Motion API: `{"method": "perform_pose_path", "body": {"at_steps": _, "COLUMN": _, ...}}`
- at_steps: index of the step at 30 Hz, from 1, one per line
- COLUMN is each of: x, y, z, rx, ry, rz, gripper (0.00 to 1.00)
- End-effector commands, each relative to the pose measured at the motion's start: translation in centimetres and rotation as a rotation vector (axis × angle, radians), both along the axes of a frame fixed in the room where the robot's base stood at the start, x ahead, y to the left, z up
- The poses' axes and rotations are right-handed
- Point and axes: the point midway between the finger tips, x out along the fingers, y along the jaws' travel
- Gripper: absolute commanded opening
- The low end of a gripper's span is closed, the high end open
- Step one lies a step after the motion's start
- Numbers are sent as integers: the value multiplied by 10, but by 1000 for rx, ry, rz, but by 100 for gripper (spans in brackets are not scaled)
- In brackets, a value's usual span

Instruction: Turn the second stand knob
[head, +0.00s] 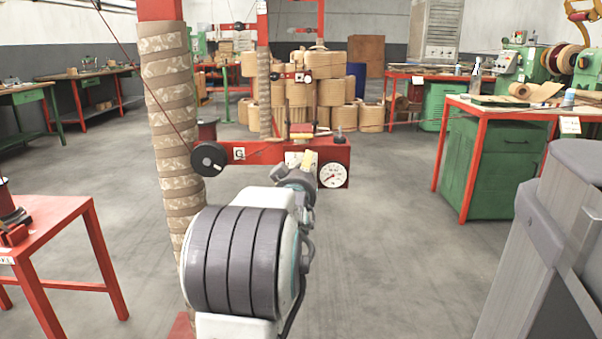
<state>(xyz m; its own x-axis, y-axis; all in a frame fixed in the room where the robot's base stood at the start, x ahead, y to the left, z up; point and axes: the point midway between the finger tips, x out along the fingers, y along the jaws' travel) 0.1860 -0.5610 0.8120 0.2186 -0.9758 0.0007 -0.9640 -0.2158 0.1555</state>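A red stand (268,152) with a "G" label is in the middle of the head view. A white round gauge (333,175) sits on its front right. A small dark knob (338,136) is on top above the gauge, and a black round wheel (208,158) is at its left end. I cannot tell which part is the second stand's knob. My arm reaches forward from the bottom centre, and my gripper (299,170) is in front of the stand, left of the gauge. My wrist hides the fingers, so I cannot see whether they are open or touch anything.
A wrapped post (170,110) stands close on the left of my arm. A red table (50,235) is at the left, and a green workbench (500,150) is at the right. Stacked coils (298,92) stand behind. The floor (390,240) between stand and workbench is clear.

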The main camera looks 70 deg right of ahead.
Motion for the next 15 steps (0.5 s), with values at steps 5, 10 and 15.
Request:
{"method": "perform_pose_path", "body": {"at_steps": 5, "x": 0, "y": 0, "z": 0, "rx": 1, "ry": 0, "rz": 0, "gripper": 56}}
{"method": "perform_pose_path", "body": {"at_steps": 10, "x": 0, "y": 0, "z": 0, "rx": 1, "ry": 0, "rz": 0, "gripper": 47}}
{"method": "perform_pose_path", "body": {"at_steps": 15, "x": 0, "y": 0, "z": 0, "rx": 1, "ry": 0, "rz": 0, "gripper": 32}}
